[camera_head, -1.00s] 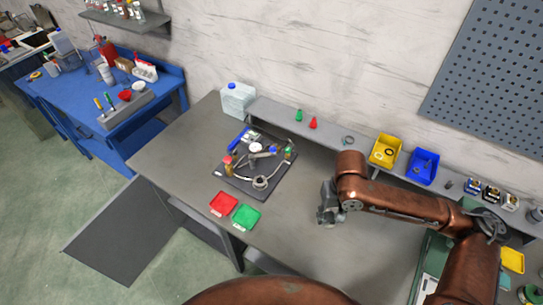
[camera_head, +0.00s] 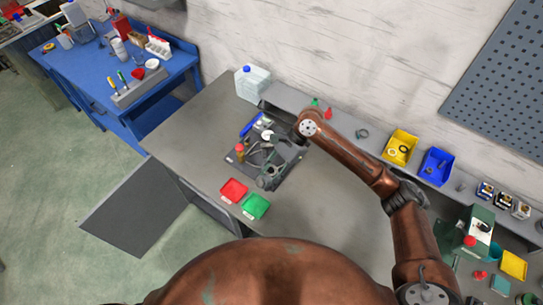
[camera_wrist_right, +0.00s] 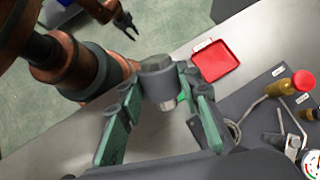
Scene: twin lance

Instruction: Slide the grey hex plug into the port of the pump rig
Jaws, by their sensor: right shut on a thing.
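The grey hex plug (camera_wrist_right: 158,82) sits between the green fingers of my right gripper (camera_wrist_right: 160,94), which is shut on it. In the head view my right gripper (camera_head: 269,170) is over the front part of the pump rig (camera_head: 289,179) and partly hides it. The rig is a dark plate with hoses, a red-topped part and a gauge; its plate (camera_wrist_right: 268,92) shows at right in the wrist view. A curved part (camera_wrist_right: 232,130) lies behind a finger; I cannot tell if it is the port. My left gripper (camera_wrist_right: 129,28) is empty, fingers apart, at top in the wrist view.
A red tray (camera_head: 233,190) and a green tray (camera_head: 256,207) lie in front of the rig. A jug (camera_head: 252,83) stands behind it. Yellow (camera_head: 400,147) and blue (camera_head: 436,167) bins sit on the shelf. The grey bench (camera_head: 190,130) is clear left of the rig.

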